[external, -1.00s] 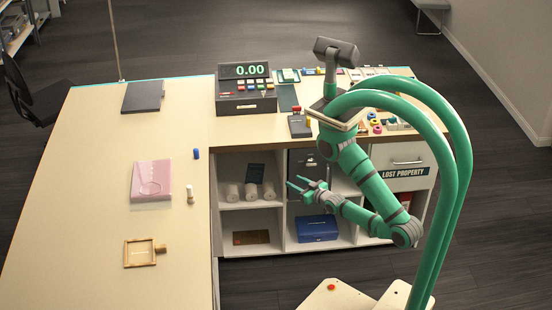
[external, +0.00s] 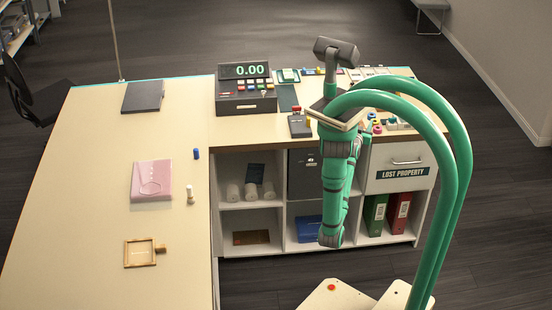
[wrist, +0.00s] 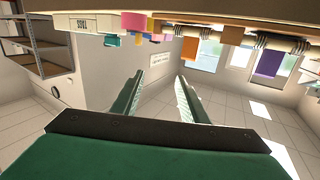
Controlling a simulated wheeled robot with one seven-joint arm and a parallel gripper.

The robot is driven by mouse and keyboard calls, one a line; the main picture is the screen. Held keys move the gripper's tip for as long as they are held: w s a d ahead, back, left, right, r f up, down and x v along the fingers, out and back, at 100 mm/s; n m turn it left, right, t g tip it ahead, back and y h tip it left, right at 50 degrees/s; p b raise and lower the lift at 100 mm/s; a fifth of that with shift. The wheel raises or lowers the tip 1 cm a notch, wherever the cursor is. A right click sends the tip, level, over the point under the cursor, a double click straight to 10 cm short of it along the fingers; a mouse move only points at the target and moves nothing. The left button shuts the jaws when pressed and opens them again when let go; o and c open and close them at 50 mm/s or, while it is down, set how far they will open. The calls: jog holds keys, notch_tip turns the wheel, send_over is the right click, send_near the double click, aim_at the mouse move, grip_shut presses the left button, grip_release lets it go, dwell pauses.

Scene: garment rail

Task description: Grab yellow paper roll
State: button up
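I cannot pick out a yellow paper roll for certain. The wrist view looks upside down, and a row of coloured pieces hangs from the top edge there, with small yellow patches beside a pink piece (wrist: 134,22). In the external view small coloured round items (external: 377,128) sit on the right part of the counter, partly behind my arm, too small to tell apart. My gripper (wrist: 160,76) is open with nothing between its fingers in the wrist view. In the external view it is hidden behind my arm.
White rolls (external: 251,191) lie in the left shelf compartment under the counter. A register (external: 246,101) and a small dark device (external: 299,126) stand on top. A pink folder (external: 151,181) and a wooden frame (external: 139,253) lie on the left counter, which has free room.

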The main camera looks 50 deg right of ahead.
aim_at(375, 121)
jog(key=s+d+f+n+t+y, duration=0.2)
jog(key=s+d+n+y, duration=0.1)
jog(key=s+d+y, duration=0.2)
jog(key=shift+w+a+f+x, duration=0.1)
jog(key=shift+f+x, duration=0.05)
jog(key=shift+x, duration=2.55)
jog(key=shift+w+a+f+x, duration=0.1)
jog(key=shift+a+x, duration=0.05)
jog(key=shift+x, duration=2.6)
jog(key=c, duration=0.7)
